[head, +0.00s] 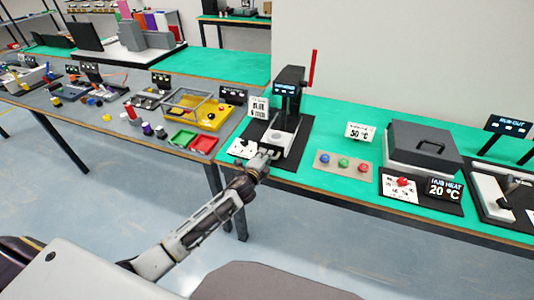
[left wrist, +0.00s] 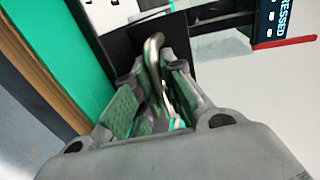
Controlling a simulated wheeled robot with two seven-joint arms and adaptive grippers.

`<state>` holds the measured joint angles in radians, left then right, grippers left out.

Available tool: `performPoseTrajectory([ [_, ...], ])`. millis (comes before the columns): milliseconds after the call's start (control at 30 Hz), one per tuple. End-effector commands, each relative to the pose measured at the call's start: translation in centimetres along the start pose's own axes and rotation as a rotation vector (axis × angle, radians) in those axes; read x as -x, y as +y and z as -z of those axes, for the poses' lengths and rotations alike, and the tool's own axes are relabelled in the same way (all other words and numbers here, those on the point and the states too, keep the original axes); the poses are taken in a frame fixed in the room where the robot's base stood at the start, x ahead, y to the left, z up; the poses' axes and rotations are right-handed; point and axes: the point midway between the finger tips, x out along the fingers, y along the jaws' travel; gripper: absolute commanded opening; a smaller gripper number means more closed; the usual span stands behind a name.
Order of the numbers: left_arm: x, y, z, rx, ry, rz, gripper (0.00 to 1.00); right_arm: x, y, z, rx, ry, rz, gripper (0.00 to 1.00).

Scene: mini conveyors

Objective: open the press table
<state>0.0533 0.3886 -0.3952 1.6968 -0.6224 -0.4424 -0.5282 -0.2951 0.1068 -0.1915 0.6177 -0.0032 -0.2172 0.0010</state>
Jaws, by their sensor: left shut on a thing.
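The press (head: 288,92) is a black upright machine with a red lever (head: 313,70) raised at its right. Its light table (head: 277,139) sits low at the front over a black base. My left gripper (head: 265,156) is at the front of the press. In the left wrist view the left gripper (left wrist: 155,95) is shut on a curved metal handle (left wrist: 154,48), which stands between its green-padded fingers. The press display (left wrist: 284,14) shows "PRESSED" at the upper right. My right gripper is not in view.
White printed cards (head: 242,148) lie left of the press. Red, green and blue buttons (head: 343,163) sit on a panel to its right, then a grey lidded box (head: 423,146). Green and red trays (head: 203,145) and a yellow unit (head: 205,112) stand on the left table.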

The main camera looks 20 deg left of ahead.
Motion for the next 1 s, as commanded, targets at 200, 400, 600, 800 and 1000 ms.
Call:
performPoseTrajectory([
  [200,0.5,0.3,0.0,0.001,-0.001,-0.004,0.00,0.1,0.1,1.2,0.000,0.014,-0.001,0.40],
  [400,0.5,0.3,0.0,0.001,0.000,-0.004,0.00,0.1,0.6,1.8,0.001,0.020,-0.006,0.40],
  [600,0.5,0.3,0.0,0.001,0.000,-0.004,0.21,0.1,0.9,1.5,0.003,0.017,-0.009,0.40],
  [800,0.5,0.2,0.0,0.000,0.000,-0.002,0.21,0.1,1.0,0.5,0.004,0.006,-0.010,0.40],
  [1000,0.6,0.2,0.0,0.000,0.000,-0.001,0.21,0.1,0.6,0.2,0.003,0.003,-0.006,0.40],
])
